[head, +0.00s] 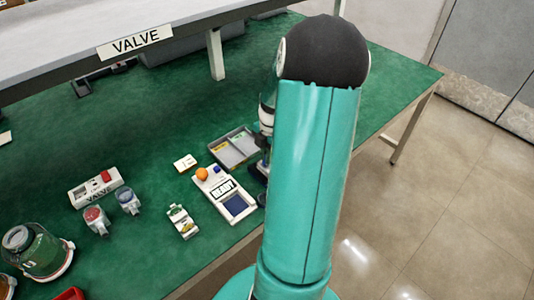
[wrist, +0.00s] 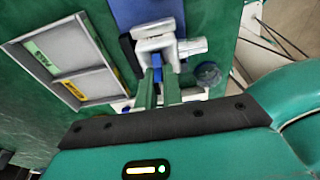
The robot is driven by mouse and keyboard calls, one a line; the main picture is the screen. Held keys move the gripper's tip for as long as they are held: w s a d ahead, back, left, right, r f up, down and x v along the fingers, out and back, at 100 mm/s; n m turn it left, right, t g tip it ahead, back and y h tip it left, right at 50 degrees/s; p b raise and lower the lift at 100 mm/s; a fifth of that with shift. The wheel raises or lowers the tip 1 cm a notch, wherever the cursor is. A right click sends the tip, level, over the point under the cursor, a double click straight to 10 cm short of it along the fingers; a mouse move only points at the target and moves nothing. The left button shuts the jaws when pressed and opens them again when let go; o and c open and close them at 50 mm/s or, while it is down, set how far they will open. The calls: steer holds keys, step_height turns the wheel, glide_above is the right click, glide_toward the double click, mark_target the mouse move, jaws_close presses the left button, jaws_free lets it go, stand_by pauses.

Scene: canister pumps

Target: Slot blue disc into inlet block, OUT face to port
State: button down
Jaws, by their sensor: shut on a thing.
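My gripper (wrist: 159,80) shows in the wrist view with its two green fingers close together. They are shut on a thin blue piece, which looks like the blue disc (wrist: 157,63) seen edge-on. A pale grey block (wrist: 155,34) with a round stub on its right side lies just beyond the fingertips and looks like the inlet block. The disc is at the block's near side; I cannot tell whether it is inside a slot. The disc's OUT marking is not readable. In the head view my arm hides the gripper, disc and block.
A two-compartment grey tray (head: 235,147), also in the wrist view (wrist: 72,58), stands left of the gripper. A white unit with an orange ball (head: 202,174) is nearby. A shelf (head: 110,45) overhangs the back.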

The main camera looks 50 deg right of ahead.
steer(key=shift+f, duration=0.5)
steer(key=c, duration=1.5)
jaws_free()
steer(key=shift+o, duration=0.2)
steer(key=shift+r, duration=0.15)
step_height(320, 180, up, 14)
steer(key=d, duration=0.1)
steer(key=shift+s+d+f, duration=0.2)
steer(key=shift+d, duration=0.1)
